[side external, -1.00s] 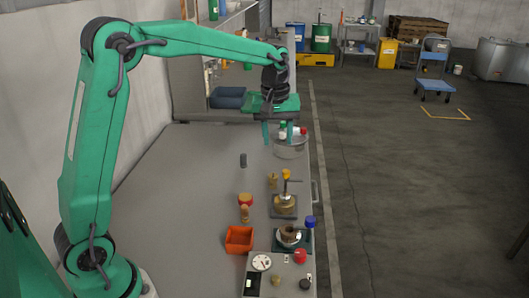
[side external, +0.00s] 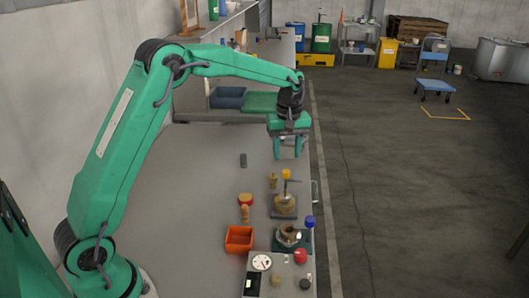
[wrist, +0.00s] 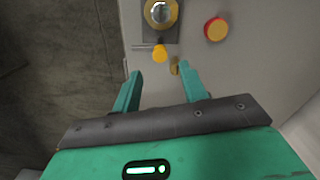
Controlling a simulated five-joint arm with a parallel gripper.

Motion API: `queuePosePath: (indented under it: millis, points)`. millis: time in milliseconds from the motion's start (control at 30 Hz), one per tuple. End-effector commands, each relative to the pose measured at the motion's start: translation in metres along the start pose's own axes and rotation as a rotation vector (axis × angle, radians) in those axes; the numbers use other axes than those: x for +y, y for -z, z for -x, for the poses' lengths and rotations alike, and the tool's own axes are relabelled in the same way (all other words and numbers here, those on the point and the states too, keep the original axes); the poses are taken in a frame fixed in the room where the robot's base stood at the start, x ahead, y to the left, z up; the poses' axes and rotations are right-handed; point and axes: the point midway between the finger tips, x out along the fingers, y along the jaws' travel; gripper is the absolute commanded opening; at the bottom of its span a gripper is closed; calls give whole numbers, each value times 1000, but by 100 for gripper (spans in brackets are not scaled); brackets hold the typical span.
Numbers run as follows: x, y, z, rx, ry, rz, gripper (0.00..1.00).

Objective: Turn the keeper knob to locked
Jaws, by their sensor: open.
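A small yellow knob (side external: 286,173) shows beside a brass round fitting (side external: 284,200) on a dark square plate; I cannot tell for sure that it is the keeper knob, or whether it is locked. In the wrist view the yellow knob (wrist: 160,53) lies beyond my fingertips, next to the fitting (wrist: 158,12). A thin pale lever lies between them. A small brass piece (side external: 272,180) stands to the left and also shows in the wrist view (wrist: 174,66). My gripper (side external: 290,156) is open and empty, pointing down above the bench, behind the yellow knob.
A red-topped yellow button (side external: 245,200), a wooden peg (side external: 245,214) and an orange bin (side external: 239,239) stand left of the fitting. A blue cap (side external: 310,221), a red knob (side external: 300,256) and a gauge (side external: 262,262) are nearer.

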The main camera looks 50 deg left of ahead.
Motion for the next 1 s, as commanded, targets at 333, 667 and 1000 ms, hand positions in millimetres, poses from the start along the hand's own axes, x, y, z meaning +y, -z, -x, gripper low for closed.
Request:
queuePosePath:
  millis: [333, 667, 1000]
  points:
    - [-1, 0, -43, -2, 3, -1, 43]
    - [0, 0, -62, 0, 0, -1, 43]
    - [0, 0, -62, 0, 0, -1, 23]
